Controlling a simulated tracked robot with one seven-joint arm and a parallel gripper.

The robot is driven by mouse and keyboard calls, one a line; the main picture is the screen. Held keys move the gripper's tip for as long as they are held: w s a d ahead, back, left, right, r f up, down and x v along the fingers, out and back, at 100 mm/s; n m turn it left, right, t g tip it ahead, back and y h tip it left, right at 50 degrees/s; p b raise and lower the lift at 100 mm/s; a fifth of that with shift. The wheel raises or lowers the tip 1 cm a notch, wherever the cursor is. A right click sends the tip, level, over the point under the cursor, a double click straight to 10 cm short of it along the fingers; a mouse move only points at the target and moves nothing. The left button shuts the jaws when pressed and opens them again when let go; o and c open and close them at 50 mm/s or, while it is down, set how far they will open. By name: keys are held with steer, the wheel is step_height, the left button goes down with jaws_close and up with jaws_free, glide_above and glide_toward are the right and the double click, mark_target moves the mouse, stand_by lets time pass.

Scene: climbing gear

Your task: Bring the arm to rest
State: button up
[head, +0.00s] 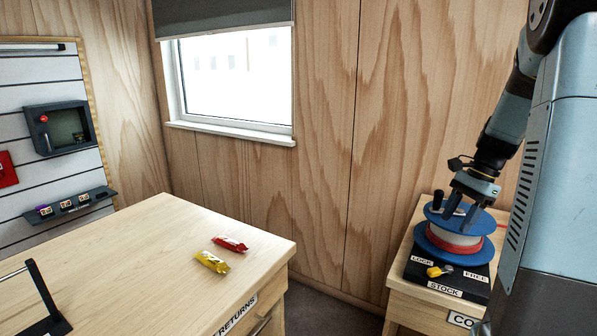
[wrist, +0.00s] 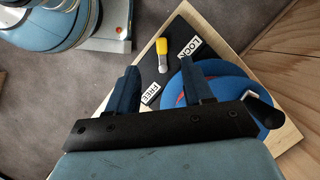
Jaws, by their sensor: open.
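My gripper (head: 458,207) is open at the right, low over the blue spool (head: 455,243) that holds white and red cord. Its fingers point down at the spool's upper flange. In the wrist view the gripper's two fingers (wrist: 165,90) stand apart with nothing between them. The spool (wrist: 225,72) lies partly hidden behind the right finger and the gripper body. My arm reaches down to it from the upper right. Whether the fingers touch the spool cannot be told.
The spool sits on a black base with a yellow lever (head: 440,271) between LOCK and FREE labels, on a wooden cabinet (head: 403,288). A black crank knob (wrist: 264,113) stands on the spool. A wooden RETURNS counter (head: 150,235) with red (head: 230,244) and yellow (head: 212,262) packets is at left.

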steer(key=s+a+r+n+t+h, duration=0.2)
steer(key=s+a+r+n+t, duration=0.1)
steer(key=s+a+r+n, duration=0.2)
steer(key=s+a+r+n+t+h, duration=0.1)
steer(key=s+a+r+n+t, duration=0.2)
steer(key=s+a+n, duration=0.6)
steer(key=s+a+r, duration=0.2)
steer(key=s+a, duration=0.2)
steer(key=shift+s+a+n+h, duration=0.25)
steer(key=shift+a+n+h, duration=0.05)
steer(key=shift+a+h, duration=0.1)
